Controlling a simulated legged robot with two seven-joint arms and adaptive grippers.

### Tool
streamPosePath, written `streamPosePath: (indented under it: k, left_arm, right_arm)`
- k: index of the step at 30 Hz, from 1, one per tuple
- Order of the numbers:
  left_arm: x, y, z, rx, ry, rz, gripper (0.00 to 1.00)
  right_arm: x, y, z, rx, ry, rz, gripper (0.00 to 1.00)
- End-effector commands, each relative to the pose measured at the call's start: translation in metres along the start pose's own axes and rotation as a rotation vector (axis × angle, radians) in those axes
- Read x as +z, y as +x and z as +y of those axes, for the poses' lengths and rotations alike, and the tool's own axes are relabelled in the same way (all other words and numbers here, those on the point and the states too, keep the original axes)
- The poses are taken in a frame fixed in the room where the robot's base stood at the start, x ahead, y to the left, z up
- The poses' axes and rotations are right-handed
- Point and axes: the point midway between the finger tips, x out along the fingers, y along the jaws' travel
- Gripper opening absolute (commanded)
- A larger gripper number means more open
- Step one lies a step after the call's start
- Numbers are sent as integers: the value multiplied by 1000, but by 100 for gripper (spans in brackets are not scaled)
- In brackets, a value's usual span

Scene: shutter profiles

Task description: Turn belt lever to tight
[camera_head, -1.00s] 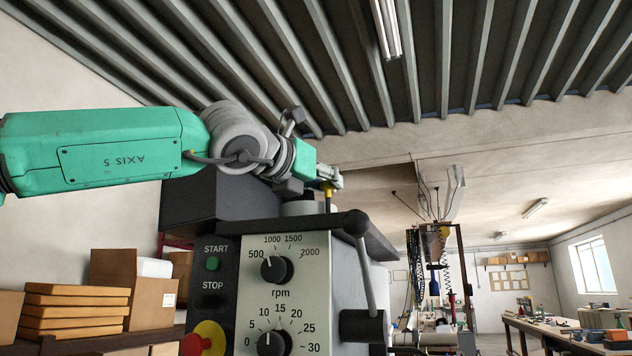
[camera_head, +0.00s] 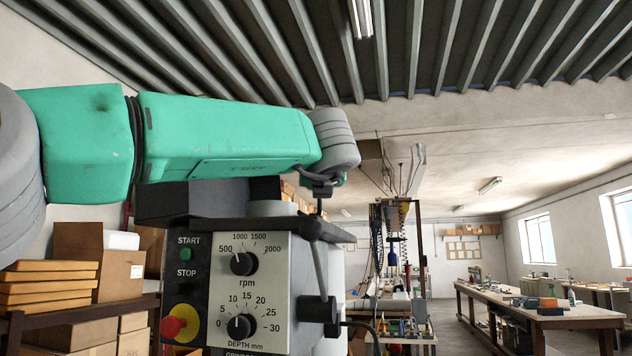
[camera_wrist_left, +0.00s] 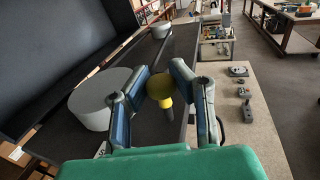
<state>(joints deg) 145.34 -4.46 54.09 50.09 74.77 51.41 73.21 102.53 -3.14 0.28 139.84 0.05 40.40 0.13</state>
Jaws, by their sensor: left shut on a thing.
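The belt lever (camera_wrist_left: 160,87) has a yellow knob and a dark grey shank, and stands beside the machine's dark top edge in the left wrist view. My left gripper (camera_wrist_left: 160,80) is shut on the yellow knob, with one blue-grey finger on each side of it. In the head view my left arm reaches in from the left over the machine (camera_head: 250,280), and the gripper (camera_head: 322,189) is at its upper right corner. The lever is mostly hidden there behind the gripper. My right gripper is not in view.
The machine front has rpm and depth knobs and a red stop button (camera_head: 173,326). A hand lever (camera_head: 320,265) stands just below my left gripper. Cardboard boxes (camera_head: 95,255) sit at left. A workbench (camera_head: 540,315) is at right. A grey cylinder (camera_wrist_left: 95,97) stands beside the fingers.

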Motion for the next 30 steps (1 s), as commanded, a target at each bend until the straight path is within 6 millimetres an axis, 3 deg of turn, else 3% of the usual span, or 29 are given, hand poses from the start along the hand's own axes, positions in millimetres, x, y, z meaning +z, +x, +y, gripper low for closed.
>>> streamPosePath:
  k: [16,17,18,30]
  left_arm:
    - [-3,-1,-8,23,4,4,0]
    - [-3,-1,-8,23,4,4,29]
    - [-3,-1,-8,23,4,4,43]
    - [-2,-1,-6,26,3,2,44]
  right_arm:
    - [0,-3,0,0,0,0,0]
    - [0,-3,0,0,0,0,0]
    - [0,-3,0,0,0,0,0]
    - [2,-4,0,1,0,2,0]
